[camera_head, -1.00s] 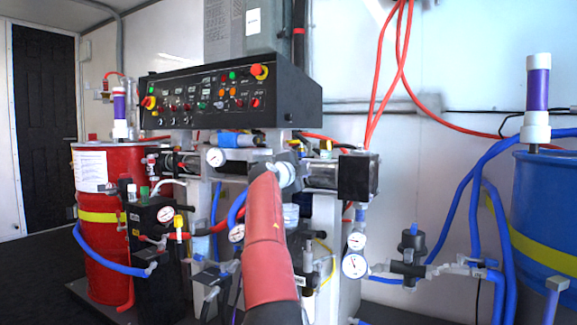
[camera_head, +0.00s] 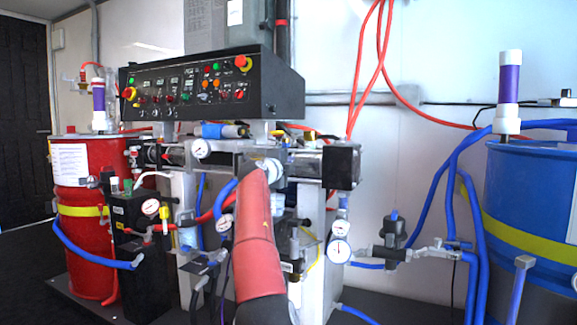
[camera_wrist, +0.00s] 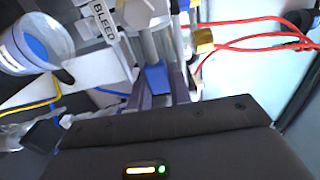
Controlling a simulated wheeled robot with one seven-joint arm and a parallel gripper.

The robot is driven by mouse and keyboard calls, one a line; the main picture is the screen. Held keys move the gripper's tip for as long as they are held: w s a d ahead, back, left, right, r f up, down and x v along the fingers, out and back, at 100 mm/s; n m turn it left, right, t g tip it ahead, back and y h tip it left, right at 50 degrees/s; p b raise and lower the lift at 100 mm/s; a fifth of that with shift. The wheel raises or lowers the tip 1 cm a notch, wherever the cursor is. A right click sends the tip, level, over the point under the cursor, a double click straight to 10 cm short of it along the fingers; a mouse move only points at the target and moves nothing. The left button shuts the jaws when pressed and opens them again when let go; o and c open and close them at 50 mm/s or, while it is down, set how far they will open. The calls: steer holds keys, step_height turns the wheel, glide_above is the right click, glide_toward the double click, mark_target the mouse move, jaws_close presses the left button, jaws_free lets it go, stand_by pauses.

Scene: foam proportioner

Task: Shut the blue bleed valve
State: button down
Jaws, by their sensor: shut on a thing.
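In the wrist view the blue valve handle (camera_wrist: 155,78) sits between the two fingers of my gripper (camera_wrist: 163,86), which are closed on it. A white label reading BLEED (camera_wrist: 104,20) is on the fitting just up and left of it. In the head view my red-sleeved arm reaches up into the middle of the machine and hides my gripper and the bleed valve. I cannot tell the handle's exact angle.
A black control panel (camera_head: 212,88) hangs above the arm. A red drum (camera_head: 78,215) stands left and a blue drum (camera_head: 530,215) right. Pressure gauges (camera_head: 339,250) and blue hoses (camera_head: 448,200) lie right of the arm. In the wrist view red cables (camera_wrist: 255,38) run at right.

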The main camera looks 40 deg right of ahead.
steer(key=c, duration=1.3)
jaws_free()
steer(key=shift+f, duration=0.1)
steer(key=b+v, duration=0.3)
steer(key=v, duration=0.4)
steer(key=shift+s+a, duration=0.1)
steer(key=shift+a, duration=0.25)
